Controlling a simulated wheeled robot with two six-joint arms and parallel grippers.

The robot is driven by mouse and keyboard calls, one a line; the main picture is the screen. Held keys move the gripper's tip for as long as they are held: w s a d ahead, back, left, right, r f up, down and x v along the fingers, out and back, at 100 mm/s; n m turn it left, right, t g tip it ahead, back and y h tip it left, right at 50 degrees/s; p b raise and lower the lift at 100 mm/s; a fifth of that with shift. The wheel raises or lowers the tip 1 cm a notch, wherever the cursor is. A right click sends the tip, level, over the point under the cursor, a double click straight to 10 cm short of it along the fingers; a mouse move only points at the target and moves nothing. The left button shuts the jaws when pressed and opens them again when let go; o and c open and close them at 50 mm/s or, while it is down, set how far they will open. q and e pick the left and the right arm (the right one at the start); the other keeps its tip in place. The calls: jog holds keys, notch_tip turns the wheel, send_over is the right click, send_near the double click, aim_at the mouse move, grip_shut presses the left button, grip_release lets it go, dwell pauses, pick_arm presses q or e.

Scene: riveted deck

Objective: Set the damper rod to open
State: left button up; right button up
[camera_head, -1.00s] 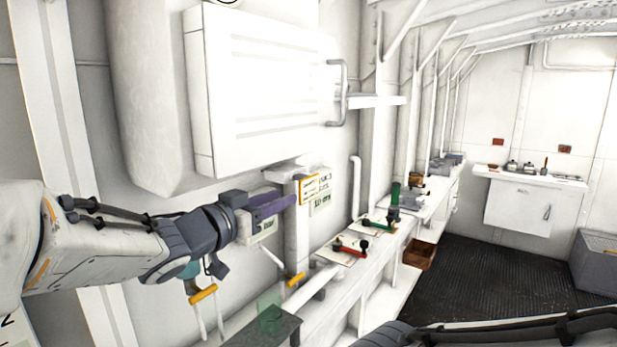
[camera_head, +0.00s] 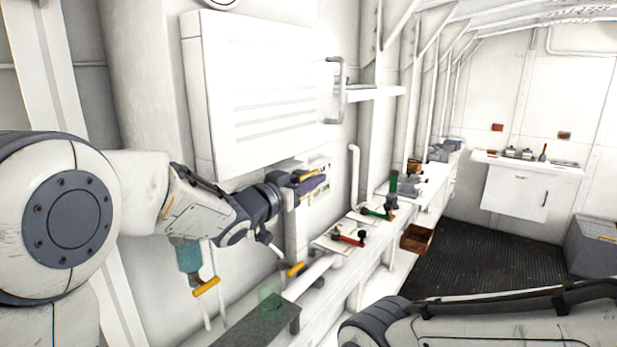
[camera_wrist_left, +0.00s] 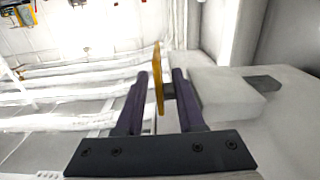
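A flat orange-yellow handle (camera_wrist_left: 158,80) on a short dark shaft stands out from a pale box (camera_wrist_left: 226,97) in the left wrist view; I take it for the damper rod's handle. My left gripper (camera_wrist_left: 164,74) has two purple fingers, one on each side of this handle, with a visible gap. It is open. In the head view the left gripper (camera_head: 314,182) is at the wall unit below the white cabinet, partly covering the handle and a label. The label's wording is unreadable. My right gripper is out of view; only the right arm shows.
Two other orange handles, one on hanging rods (camera_head: 206,287) and one on a thin rod (camera_head: 295,269), are below the left arm. A white cabinet (camera_head: 262,90) is above. A red lever (camera_head: 348,238) and a green lever (camera_head: 378,212) sit on the bench.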

pick_arm(q)
grip_shut()
dwell(1.4)
